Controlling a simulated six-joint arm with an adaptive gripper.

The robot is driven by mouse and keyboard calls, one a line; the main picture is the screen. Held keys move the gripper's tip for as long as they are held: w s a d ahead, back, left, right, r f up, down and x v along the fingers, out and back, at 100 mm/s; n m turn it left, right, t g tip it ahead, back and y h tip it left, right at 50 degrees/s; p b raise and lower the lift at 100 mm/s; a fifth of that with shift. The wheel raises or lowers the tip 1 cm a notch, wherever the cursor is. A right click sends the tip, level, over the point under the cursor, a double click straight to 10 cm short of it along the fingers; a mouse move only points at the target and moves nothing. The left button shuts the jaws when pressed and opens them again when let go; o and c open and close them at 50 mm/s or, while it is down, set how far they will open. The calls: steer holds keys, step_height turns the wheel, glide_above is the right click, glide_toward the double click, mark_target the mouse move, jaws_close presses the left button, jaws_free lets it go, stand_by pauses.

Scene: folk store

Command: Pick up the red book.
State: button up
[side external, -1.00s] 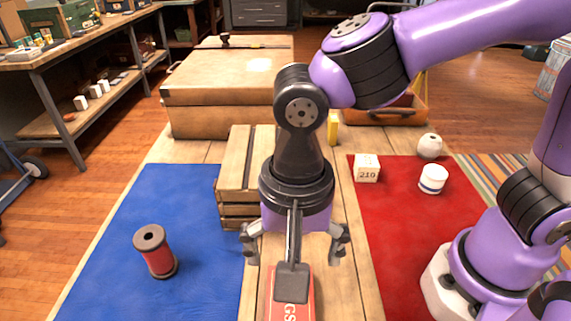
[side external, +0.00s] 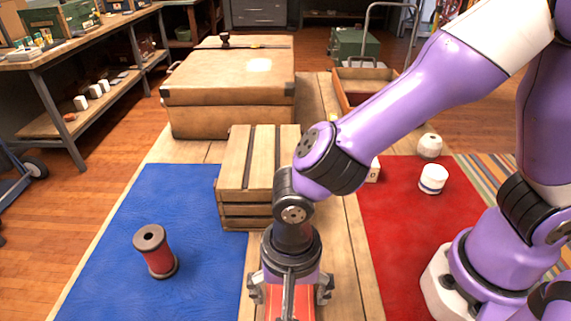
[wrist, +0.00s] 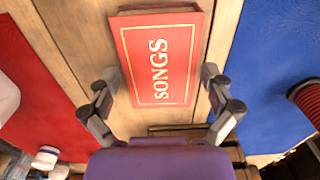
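The red book (wrist: 161,60) lies flat on the wooden table, cover up, with "SONGS" in pale letters on its front. In the side view only a bit of the red book (side external: 274,312) shows at the bottom edge, partly hidden by my gripper. My gripper (side external: 291,290) is low over the book, pointing down. In the wrist view my gripper (wrist: 160,82) is open, with one finger on each side of the book's near part. I cannot tell whether the fingers touch it.
A slatted wooden crate (side external: 248,180) stands close behind the gripper. A red spool (side external: 157,254) stands on the blue mat (side external: 100,285). A large case (side external: 200,90) is at the back.

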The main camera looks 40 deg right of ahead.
steer(key=c, duration=0.6)
steer(key=shift+o, duration=0.2)
